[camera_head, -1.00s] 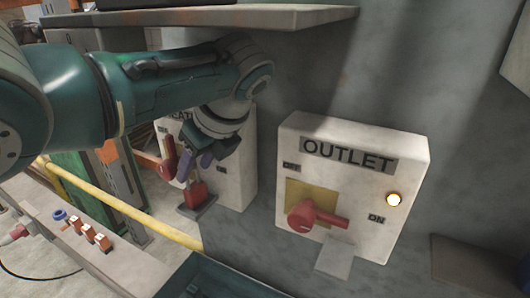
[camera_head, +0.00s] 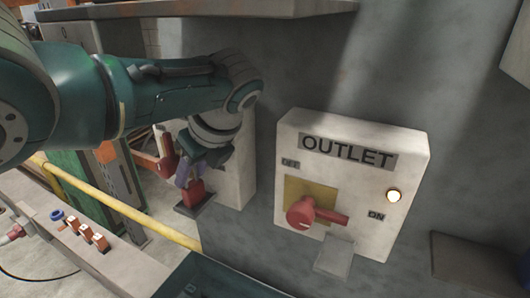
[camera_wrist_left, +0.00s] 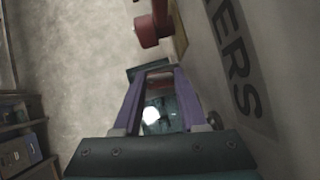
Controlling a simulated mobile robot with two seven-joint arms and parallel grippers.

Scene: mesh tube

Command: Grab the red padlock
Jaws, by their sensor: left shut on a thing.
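The red padlock (camera_head: 195,194) stands on a small dark ledge (camera_head: 190,210) below the left switch box in the head view. My left gripper (camera_head: 188,176) points down from above, its purple fingers shut at the padlock's top. My right gripper is not in view.
A red lever (camera_head: 167,156) is close to the left of my gripper. To the right is the OUTLET box (camera_head: 352,185) with a red handle (camera_head: 305,213) and a lit lamp (camera_head: 394,196). A yellow rail (camera_head: 125,208) runs in front. A shelf (camera_head: 200,18) hangs above.

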